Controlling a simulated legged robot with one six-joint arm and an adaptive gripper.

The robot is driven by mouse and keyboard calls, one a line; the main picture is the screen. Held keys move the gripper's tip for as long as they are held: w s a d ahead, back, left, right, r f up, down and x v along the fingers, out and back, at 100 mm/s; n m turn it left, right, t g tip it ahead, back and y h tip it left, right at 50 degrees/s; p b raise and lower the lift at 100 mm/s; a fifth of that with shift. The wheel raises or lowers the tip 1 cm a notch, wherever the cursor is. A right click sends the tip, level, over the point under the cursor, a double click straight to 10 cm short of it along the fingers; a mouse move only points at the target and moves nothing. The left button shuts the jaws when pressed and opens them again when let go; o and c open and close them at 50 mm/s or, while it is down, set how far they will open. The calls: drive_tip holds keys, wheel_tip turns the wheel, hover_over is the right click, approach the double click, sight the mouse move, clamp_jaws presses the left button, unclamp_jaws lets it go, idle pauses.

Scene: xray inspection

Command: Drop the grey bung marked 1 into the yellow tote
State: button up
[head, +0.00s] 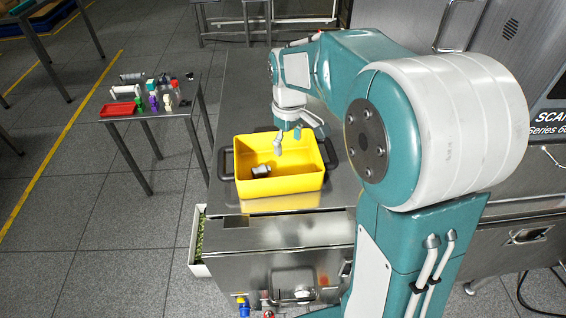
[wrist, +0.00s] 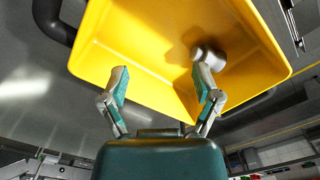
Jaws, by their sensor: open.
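The yellow tote (head: 308,183) stands on the steel bench, and it fills the upper part of the wrist view (wrist: 130,52). A grey bung (head: 261,171) lies on its side on the tote floor, towards the left in the head view. In the wrist view the bung (wrist: 209,55) shows just beyond the right fingertip. Its mark cannot be read. My gripper (head: 288,142) is over the tote, pointing down. In the wrist view its fingers (wrist: 160,80) are spread wide with nothing between them.
The steel bench (head: 240,100) is bare behind the tote. A side table at left holds a red tray (head: 117,110) and several small bottles. A white bin (head: 198,240) with green contents stands by the bench's left side. A scanner housing stands at right.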

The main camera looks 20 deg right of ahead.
wheel_tip(320, 180, up, 12)
drive_tip(key=shift+a, duration=0.15)
idle(0.6)
drive_tip(key=shift+w+f, duration=0.1)
drive_tip(key=s+f+m+t, duration=0.2)
drive_tip(key=s+m, duration=0.1)
drive_tip(key=s, duration=0.7)
drive_tip(key=s+f+m+t, duration=0.2)
drive_tip(key=s+m+t, duration=0.1)
drive_tip(key=s, duration=0.8)
drive_tip(key=shift+s+a+f+m+t, duration=0.2)
drive_tip(key=shift+a+f+m+t, duration=0.1)
drive_tip(key=shift+a+m, duration=0.1)
